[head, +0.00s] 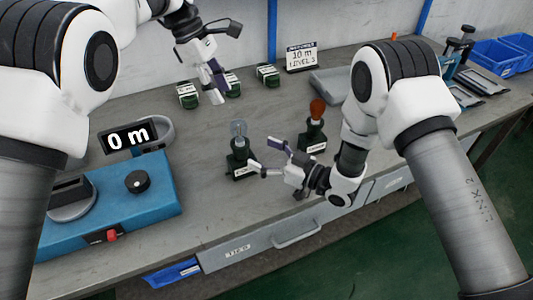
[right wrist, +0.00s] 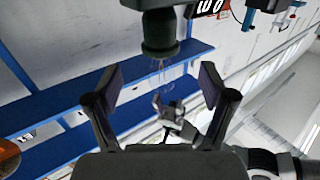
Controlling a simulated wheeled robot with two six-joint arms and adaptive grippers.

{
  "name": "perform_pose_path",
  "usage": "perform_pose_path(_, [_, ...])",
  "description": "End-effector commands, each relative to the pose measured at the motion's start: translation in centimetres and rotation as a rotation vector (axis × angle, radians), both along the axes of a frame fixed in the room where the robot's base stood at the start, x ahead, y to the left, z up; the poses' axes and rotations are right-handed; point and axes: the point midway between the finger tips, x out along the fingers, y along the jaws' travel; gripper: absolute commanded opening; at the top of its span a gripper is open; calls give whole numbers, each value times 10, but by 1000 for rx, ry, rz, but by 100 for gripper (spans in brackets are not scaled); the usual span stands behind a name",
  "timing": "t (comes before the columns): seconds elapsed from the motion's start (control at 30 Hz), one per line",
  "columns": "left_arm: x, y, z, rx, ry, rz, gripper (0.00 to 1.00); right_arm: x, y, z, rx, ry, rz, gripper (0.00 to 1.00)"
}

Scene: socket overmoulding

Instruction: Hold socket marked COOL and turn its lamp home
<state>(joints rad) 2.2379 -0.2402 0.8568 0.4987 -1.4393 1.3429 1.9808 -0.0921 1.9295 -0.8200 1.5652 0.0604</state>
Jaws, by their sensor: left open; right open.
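A dark green socket (head: 241,162) with a clear lamp (head: 238,129) stands upright on the bench. A second dark green socket (head: 313,141) holds an orange-red lamp (head: 317,109) to its right. Their front labels are too small to read, so I cannot tell which says COOL. My right gripper (head: 264,158) is open beside the clear-lamp socket. In the right wrist view the socket (right wrist: 160,32) and its clear lamp (right wrist: 165,68) show beyond and between the open fingers (right wrist: 160,88). My left gripper (head: 224,58) is open and empty, raised above the back of the bench.
Several small green blocks (head: 187,95) line the back of the bench. A sign (head: 301,57) stands behind them. A blue device (head: 110,205) with a knob and a "0 m" display (head: 129,138) fills the left. Blue bins (head: 497,58) sit at the far right.

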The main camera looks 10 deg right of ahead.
Motion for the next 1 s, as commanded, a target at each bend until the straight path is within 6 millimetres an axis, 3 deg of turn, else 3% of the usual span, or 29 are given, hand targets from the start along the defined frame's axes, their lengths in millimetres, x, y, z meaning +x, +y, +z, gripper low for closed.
perform_pose_path(0.4, [0, 0, 0, 0, 0, 0, 42, 40, 52, 0, -3, -2, 1, 82])
perform_pose_path(0.73, [0, 0, 0, 0, 0, 0, 42, 46, 59, 0, -1, 1, -3, 82])
perform_pose_path(0.77, [0, 0, 0, 0, 0, 0, 42, 46, 59, 0, -1, 1, -3, 75])
perform_pose_path(0.93, [0, 0, 0, 0, 0, 0, 42, 46, 59, 0, -1, 2, -3, 15])
perform_pose_path(1.0, [0, 0, 0, 0, 0, 0, 42, 46, 59, -1, -1, 2, -3, 13])
